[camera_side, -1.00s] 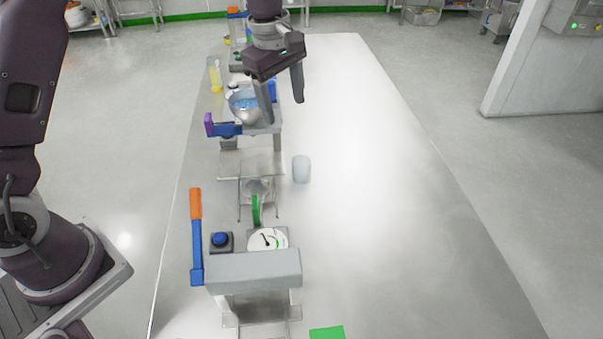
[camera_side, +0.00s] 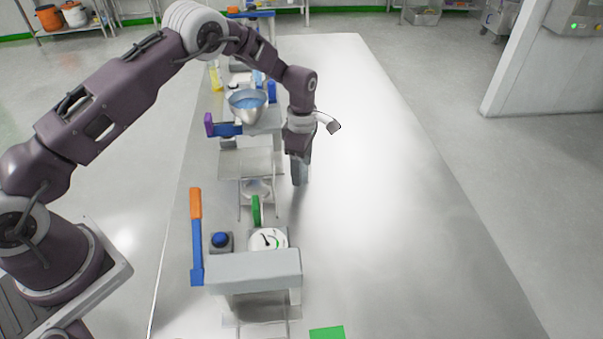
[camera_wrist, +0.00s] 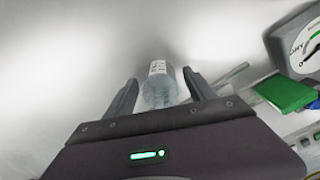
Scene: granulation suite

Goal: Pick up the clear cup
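The clear cup (camera_wrist: 160,85) stands between the two fingers of my gripper (camera_wrist: 160,88) in the wrist view. It is a pale, see-through cup with dark print on it. The fingers are spread, one on each side, with a small gap visible beside the cup. In the side view my gripper (camera_side: 300,182) points down at the table beside the nearer device, and its fingers and wrist largely hide the cup there.
Left of my gripper in the side view are a steel bowl (camera_side: 247,103) with blue content on a stand, a grey device (camera_side: 253,270) with an orange-and-blue lever (camera_side: 196,235), and a dial (camera_side: 268,240). A green square (camera_side: 327,333) lies in front. The table's right side is clear.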

